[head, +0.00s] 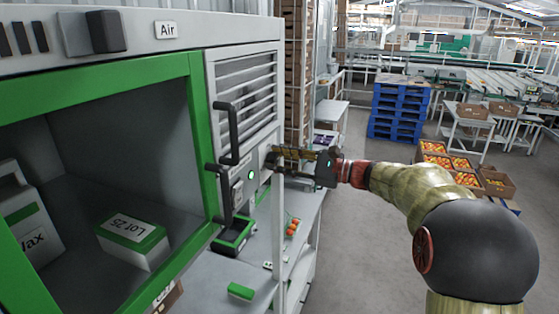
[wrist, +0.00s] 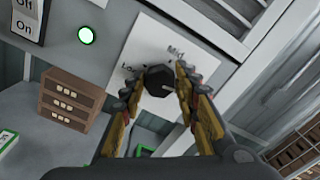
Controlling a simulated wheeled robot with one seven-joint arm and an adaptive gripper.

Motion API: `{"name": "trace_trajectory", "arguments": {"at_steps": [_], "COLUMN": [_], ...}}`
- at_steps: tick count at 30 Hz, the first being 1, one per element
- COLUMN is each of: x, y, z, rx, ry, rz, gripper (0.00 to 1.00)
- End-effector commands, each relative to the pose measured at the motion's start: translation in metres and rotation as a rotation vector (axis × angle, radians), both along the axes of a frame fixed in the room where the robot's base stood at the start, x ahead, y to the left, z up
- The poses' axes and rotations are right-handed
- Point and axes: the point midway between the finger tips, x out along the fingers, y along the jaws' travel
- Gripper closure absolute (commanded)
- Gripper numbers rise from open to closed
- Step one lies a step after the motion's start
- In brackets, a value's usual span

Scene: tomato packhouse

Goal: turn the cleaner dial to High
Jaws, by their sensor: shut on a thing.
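The cleaner dial (wrist: 157,80) is a dark knob on a pale label plate (wrist: 150,45) in the wrist view. "Low" and "Mid" are readable beside it; no "High" label can be read. A small light mark shows on the knob's lower right. My gripper (wrist: 154,90) has a finger on each side of the knob and is shut on it. In the head view, my gripper (head: 274,158) reaches left to the grey cabinet's side panel, and the dial is not clearly visible there.
An Off/On switch (wrist: 27,20) and a lit green lamp (wrist: 86,35) sit beside the dial. Black handles (head: 231,135) stand out close to my gripper. A green-framed cabinet (head: 100,78) holds a "Lot 25" box (head: 133,240).

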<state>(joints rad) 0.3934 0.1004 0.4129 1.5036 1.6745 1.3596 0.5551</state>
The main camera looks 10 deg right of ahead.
Motion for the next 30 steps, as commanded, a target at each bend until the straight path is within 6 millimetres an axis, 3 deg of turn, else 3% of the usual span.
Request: {"name": "trace_trajectory", "arguments": {"at_steps": [10, 20, 26, 30], "x": [0.0, -0.001, -0.015, -0.032], "y": [0.0, -0.002, -0.022, -0.046], "z": [-0.001, -0.001, 0.0, -0.001], "rx": [-0.001, -0.001, -0.001, -0.001], "ry": [0.002, 0.0, 0.0, 0.001], "rz": [0.0, -0.001, -0.003, -0.005], "gripper": [0.5, 0.5, 0.5, 0.5]}}
